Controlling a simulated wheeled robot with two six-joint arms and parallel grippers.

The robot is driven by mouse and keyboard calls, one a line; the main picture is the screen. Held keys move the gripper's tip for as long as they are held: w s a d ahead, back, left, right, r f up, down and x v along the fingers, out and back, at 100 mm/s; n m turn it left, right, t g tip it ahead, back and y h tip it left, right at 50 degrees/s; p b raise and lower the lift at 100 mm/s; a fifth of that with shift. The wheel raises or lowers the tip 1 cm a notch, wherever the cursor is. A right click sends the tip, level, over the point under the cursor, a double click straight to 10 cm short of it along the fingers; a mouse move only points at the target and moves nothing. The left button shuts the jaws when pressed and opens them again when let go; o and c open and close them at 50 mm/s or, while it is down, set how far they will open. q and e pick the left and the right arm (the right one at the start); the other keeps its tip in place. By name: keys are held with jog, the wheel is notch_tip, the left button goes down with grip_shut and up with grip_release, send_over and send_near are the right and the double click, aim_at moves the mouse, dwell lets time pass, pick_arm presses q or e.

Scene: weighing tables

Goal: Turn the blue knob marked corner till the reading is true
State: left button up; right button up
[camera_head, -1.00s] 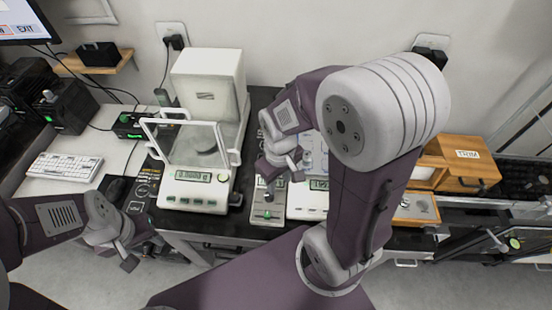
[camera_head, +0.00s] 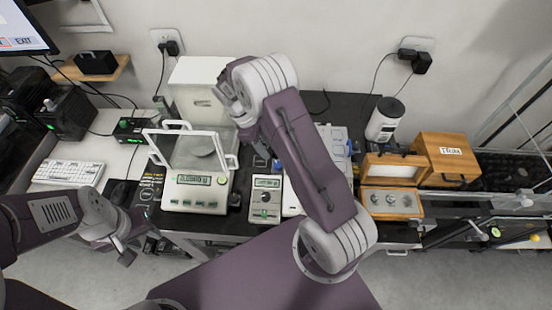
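I cannot make out a knob marked corner. Small blue parts show beside my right forearm, on a white instrument (camera_head: 333,135) that the arm partly covers. A small grey box (camera_head: 264,200) with a lit display and a dark round knob stands left of it. A white balance (camera_head: 195,194) with a clear draft shield and a lit display stands further left; its digits are too small to read. My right gripper (camera_head: 226,103) is raised in front of the white case, its fingers unclear. My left gripper (camera_head: 125,254) hangs low in front of the table, away from the instruments.
A wooden box of round metal weights (camera_head: 392,201) lies open at the right, beside a closed wooden box (camera_head: 446,158). A white-and-black jar (camera_head: 384,121) stands behind. A white case (camera_head: 201,88) stands behind the balance. A keyboard (camera_head: 68,173) lies at the left.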

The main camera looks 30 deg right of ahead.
aim_at(276, 164)
jog(key=p+x, duration=0.1)
jog(key=x, duration=0.8)
jog(key=shift+f, duration=0.1)
